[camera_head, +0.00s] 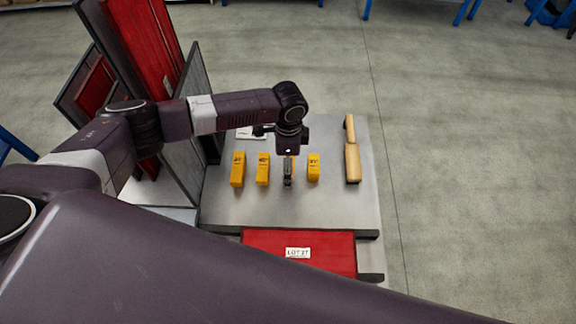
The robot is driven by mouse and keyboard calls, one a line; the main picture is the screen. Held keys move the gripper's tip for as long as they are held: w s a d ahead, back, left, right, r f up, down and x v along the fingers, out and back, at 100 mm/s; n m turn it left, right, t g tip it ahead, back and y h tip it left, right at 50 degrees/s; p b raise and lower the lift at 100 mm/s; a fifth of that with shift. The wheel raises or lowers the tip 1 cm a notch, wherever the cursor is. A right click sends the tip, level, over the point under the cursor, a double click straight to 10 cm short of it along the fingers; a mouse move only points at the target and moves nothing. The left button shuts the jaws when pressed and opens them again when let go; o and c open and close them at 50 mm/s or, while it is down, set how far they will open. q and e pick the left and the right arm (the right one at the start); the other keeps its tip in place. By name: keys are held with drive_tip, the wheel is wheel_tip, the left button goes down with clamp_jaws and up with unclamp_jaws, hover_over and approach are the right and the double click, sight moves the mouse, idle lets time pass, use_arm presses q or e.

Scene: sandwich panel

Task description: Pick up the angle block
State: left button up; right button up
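Several yellow angle blocks with dark markings stand in a row on the grey table (340,215): one at the left end (238,172), a second one (263,172), a third and one at the right end (313,170). My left gripper (288,181) points down at the third block, which is mostly hidden behind it; only slivers of yellow show at its sides. I cannot tell whether the fingers are open, shut or touching that block. My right gripper is out of view.
A wooden-coloured tool (352,162) lies at the table's right side. A red panel labelled "LOT 27" (325,256) is at the front edge. Tall red (145,45) and grey panels lean upright at the left, close to my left arm. A white sheet (245,133) lies behind the blocks.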

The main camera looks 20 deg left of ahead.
use_arm(q)
drive_tip(key=shift+f, duration=0.65)
drive_tip(key=c, duration=1.3)
drive_tip(key=shift+c, duration=0.2)
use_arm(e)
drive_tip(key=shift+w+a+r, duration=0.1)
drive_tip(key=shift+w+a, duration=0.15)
use_arm(q)
drive_tip(key=shift+r, duration=0.15)
